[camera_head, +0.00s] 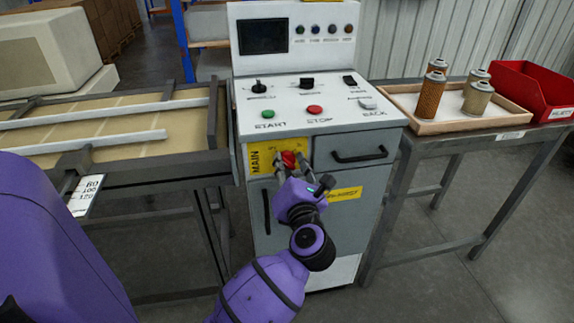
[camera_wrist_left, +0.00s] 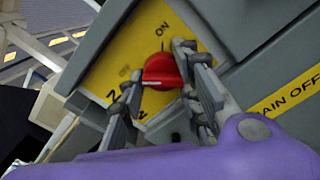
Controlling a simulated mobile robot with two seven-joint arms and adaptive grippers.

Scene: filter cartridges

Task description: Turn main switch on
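The main switch is a red knob (camera_head: 289,158) on a yellow plate marked MAIN (camera_head: 256,160), on the front of the grey machine cabinet below its sloping panel. In the left wrist view the red knob (camera_wrist_left: 163,73) shows a pale mark at its left end, toward the faint OFF lettering. The ON lettering lies above the knob there. My left gripper (camera_head: 290,164) is at the knob, with one finger on each side of it. In the wrist view the left gripper (camera_wrist_left: 158,68) looks open around the knob; contact is unclear. My right gripper is not in view.
The panel above carries a green START button (camera_head: 268,114), a red STOP button (camera_head: 315,109) and other controls. A drawer handle (camera_head: 360,155) sits right of the switch. A table with a cartridge tray (camera_head: 450,124) and red bin (camera_head: 530,92) stands right; a conveyor-like table stands left.

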